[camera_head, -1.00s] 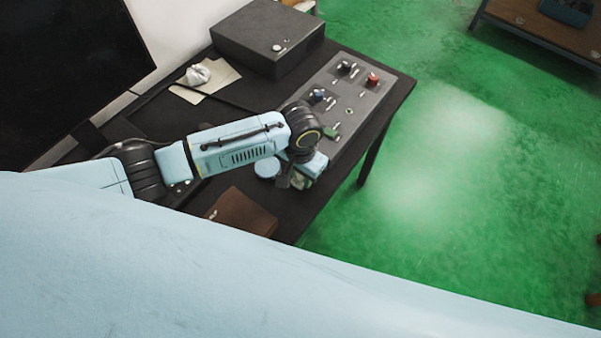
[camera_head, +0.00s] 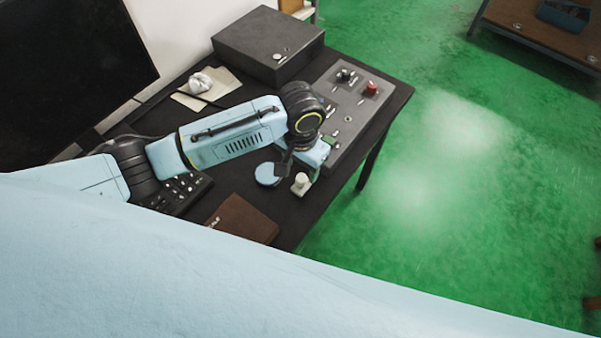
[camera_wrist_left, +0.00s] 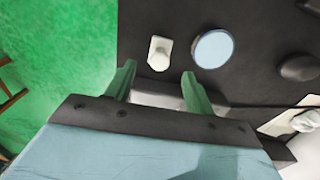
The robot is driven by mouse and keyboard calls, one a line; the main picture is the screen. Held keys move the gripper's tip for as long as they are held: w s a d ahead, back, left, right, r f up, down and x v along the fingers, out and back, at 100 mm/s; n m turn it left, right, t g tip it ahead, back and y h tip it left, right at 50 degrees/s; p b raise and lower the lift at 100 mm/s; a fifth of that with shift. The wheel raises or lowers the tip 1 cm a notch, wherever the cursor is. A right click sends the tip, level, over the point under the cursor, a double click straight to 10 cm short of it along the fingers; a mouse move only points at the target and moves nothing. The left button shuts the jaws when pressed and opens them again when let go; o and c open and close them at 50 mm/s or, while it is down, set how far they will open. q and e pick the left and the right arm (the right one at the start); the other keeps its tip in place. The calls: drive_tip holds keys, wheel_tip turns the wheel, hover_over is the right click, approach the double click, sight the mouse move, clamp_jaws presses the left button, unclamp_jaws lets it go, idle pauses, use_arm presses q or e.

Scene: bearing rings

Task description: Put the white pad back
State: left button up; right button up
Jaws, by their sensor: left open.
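A small white piece, which looks like the white pad (camera_head: 300,184), stands on the dark table near its front right edge. It also shows in the left wrist view (camera_wrist_left: 159,53), just beyond my fingertips. My left gripper (camera_wrist_left: 157,74) has its two green fingers apart with nothing between them. In the head view my left gripper (camera_head: 318,154) is beside the pad, towards the grey panel (camera_head: 378,105), and the wrist hides part of that panel. My right gripper is not in view.
A pale blue disc (camera_head: 267,174) lies close to the pad. A brown book (camera_head: 242,218) and a keyboard (camera_head: 184,192) lie nearer. A dark box (camera_head: 268,48) and crumpled paper (camera_head: 200,82) are at the back. The red part (camera_head: 370,88) sits on the panel.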

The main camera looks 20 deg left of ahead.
sight(301, 179)
use_arm(q)
drive_tip(key=shift+r+p, duration=0.35)
drive_tip(key=shift+r, duration=1.95)
